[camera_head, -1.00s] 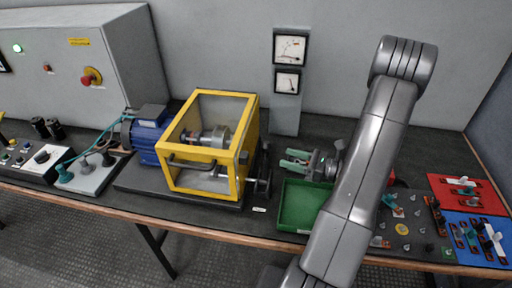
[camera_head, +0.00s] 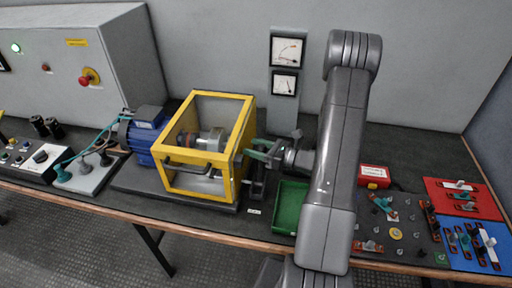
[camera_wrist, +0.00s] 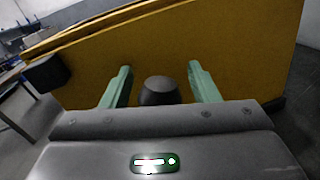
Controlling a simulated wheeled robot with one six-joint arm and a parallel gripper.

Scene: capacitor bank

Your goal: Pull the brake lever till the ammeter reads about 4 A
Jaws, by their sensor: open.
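My gripper (camera_head: 262,150) is open at the right side of the yellow-framed guard box, its green fingers pointing left. In the wrist view a dark rounded knob (camera_wrist: 160,91), which looks like the brake lever's end, sits between the two open fingers without visible contact. In the head view the dark lever mechanism (camera_head: 258,186) stands beside the guard box, partly hidden by my gripper. Two dial meters, an upper one (camera_head: 287,50) and a lower one (camera_head: 284,84), hang on the grey panel. Their scales are too small to read, and I cannot tell which is the ammeter.
The yellow guard box (camera_head: 246,112) is close to my fingers; its yellow panel fills the wrist view. A green tray (camera_head: 287,214) lies below my arm. A red box (camera_head: 374,174) and boards with switches stand to the right. A blue motor (camera_head: 143,141) is at left.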

